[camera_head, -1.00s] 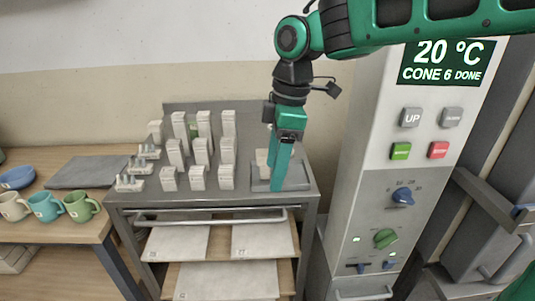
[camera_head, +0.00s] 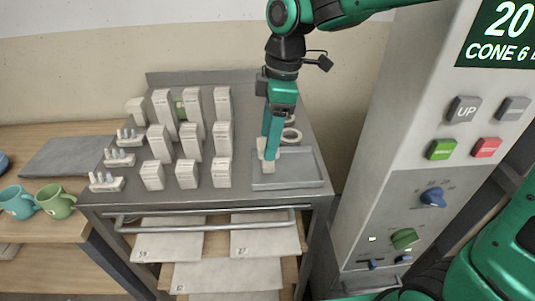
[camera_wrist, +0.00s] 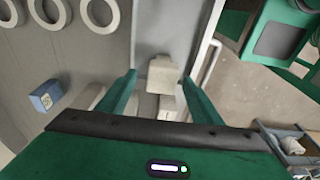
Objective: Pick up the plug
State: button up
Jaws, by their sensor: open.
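A small cream piece, which looks like the plug (camera_wrist: 163,73), stands between the fingers of my gripper (camera_wrist: 160,82) in the wrist view. In the head view its pale lower part (camera_head: 268,168) shows just below the fingertips, at the left side of a shallow grey tray (camera_head: 312,183). My gripper (camera_head: 270,150) points down over the tray's left edge. The fingers are open, with gaps beside the piece in the wrist view. The fingers hide much of the piece in the head view.
Several cream blocks (camera_head: 186,174) stand in rows left of the tray. Pale rings (camera_head: 291,135) lie behind it. Small stands with cones (camera_head: 107,181) are at the left edge. A control panel (camera_head: 420,180) rises at the right. The tray's right part is bare.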

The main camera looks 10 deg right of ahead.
jog(key=shift+s+a+f, duration=0.1)
jog(key=shift+a+f, duration=0.15)
jog(key=shift+f, duration=1.3)
jog(key=shift+a+f, duration=0.2)
jog(key=shift+f, duration=1.3)
jog(key=c, duration=1.2)
